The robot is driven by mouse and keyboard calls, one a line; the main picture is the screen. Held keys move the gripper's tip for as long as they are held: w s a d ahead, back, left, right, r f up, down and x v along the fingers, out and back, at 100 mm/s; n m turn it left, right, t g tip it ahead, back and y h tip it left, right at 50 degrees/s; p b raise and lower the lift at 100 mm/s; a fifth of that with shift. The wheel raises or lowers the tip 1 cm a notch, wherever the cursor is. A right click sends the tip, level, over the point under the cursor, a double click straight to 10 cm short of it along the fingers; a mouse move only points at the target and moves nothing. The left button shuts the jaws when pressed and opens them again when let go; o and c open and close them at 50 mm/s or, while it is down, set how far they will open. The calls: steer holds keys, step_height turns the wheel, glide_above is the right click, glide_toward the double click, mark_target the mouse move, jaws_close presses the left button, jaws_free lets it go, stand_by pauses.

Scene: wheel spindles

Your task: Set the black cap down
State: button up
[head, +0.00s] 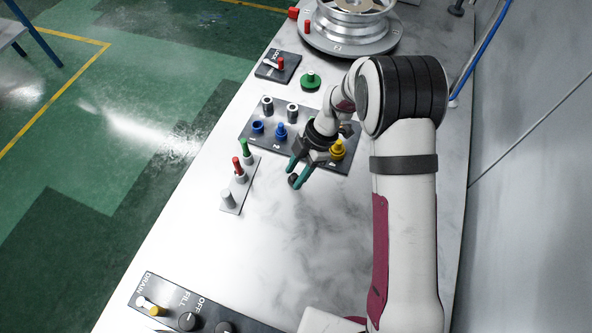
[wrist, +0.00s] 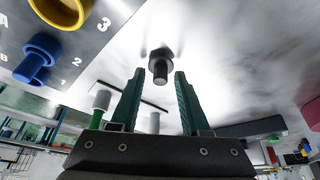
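The small black cap (head: 292,181) is on the bare grey table, at the tips of my gripper (head: 295,176). In the wrist view the black cap (wrist: 159,66) shows just past the gap between the two green fingertips (wrist: 160,74). It appears to stand on the table, with a dark reflection at its foot. The fingers are apart, and I see a gap on both sides of the cap, so my gripper is open and holds nothing. In the head view the fingers partly crowd the cap.
A dark labelled board (head: 262,143) with blue, yellow and grey parts lies just behind my gripper. A grey strip (head: 238,190) with green, red and grey pegs stands to the left. A control panel (head: 205,318) is at the front. The table between is clear.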

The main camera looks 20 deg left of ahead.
steer(key=d+r+m, duration=0.3)
steer(key=d+r, duration=0.1)
steer(key=r, duration=0.4)
steer(key=d+r+m, duration=0.3)
steer(key=d+r, duration=0.1)
steer(key=r, duration=0.5)
steer(key=s+d+r+m+t, duration=0.1)
steer(key=s+d+m, duration=0.5)
steer(key=s+m, duration=0.4)
steer(key=s+d+r+m+t+h, duration=0.1)
steer(key=s+d+r+m+t, duration=0.1)
steer(key=s+d+m, duration=0.4)
steer(key=s+m, duration=0.4)
steer(key=m, duration=0.6)
steer(key=shift+s+d+r+h, duration=0.2)
steer(key=shift+s+d+h, duration=0.1)
steer(key=shift+d, duration=0.05)
